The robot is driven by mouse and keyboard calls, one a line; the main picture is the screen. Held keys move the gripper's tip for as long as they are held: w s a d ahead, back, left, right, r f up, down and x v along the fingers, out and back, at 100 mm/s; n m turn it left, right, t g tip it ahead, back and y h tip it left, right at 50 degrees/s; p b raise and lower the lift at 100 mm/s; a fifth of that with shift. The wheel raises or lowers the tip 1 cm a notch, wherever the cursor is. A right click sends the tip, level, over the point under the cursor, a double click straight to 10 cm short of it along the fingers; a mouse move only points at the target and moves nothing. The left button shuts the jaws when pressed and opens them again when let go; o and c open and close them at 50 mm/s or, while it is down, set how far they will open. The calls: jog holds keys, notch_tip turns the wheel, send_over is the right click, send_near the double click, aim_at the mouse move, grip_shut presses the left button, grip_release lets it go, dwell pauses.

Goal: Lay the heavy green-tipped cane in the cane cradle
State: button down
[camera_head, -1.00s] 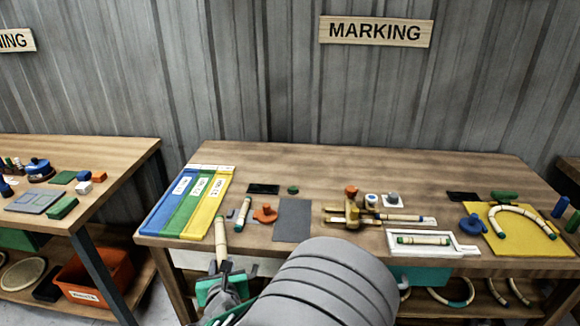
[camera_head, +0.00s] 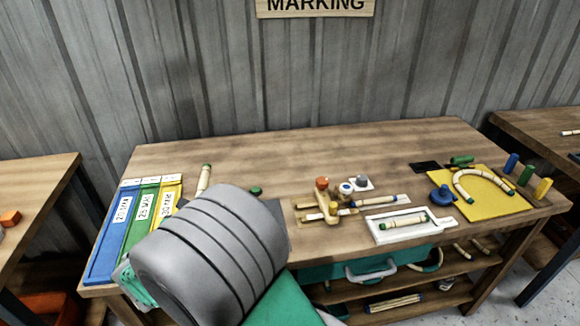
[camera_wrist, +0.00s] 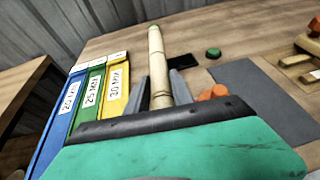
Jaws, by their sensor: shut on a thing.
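In the wrist view, my gripper (camera_wrist: 161,88) is shut on a pale jointed cane (camera_wrist: 157,62) with a green tip. The cane points up and away from me, between two grey fingers. Its green-tipped end also shows in the head view (camera_head: 204,178), above my grey arm, which hides the gripper there. A wooden fixture (camera_head: 304,217) with brass parts stands mid-table, with a blue-tipped cane (camera_head: 370,202) at its right. A white tray (camera_head: 382,239) to its right has another green-tipped cane (camera_head: 404,222) in it. I cannot tell for certain which one is the cane cradle.
Blue (camera_head: 110,240), green and yellow labelled strips lie at the table's left. A grey mat (camera_wrist: 262,92) and an orange object (camera_wrist: 212,92) lie right of the held cane. A yellow board (camera_head: 492,208) with a bent cane lies far right. The table's back is clear.

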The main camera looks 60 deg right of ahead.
jog(key=s+d+r+m+g+h, duration=0.2)
jog(key=s+d+r+m+g, duration=0.15)
jog(key=s+d, duration=0.7)
jog(key=s+d+r+m+g+h, duration=0.15)
jog(key=s+d+m+g, duration=0.45)
jog(key=d, duration=0.7)
jog(key=n+p, duration=0.2)
send_over(304, 184)
jog(key=shift+m+t+y, duration=0.25)
jog(key=shift+t, duration=0.2)
jog(key=f, duration=0.9)
jog(key=shift+s+a, duration=0.15)
jog(key=shift+a, duration=0.05)
notch_tip(304, 184, down, 4)
jog(key=shift+d+r, duration=0.15)
jog(key=shift+r, duration=0.1)
jog(key=shift+f, duration=0.1)
jog(key=shift+f, duration=0.15)
jog(key=c, duration=1.1)
grip_release()
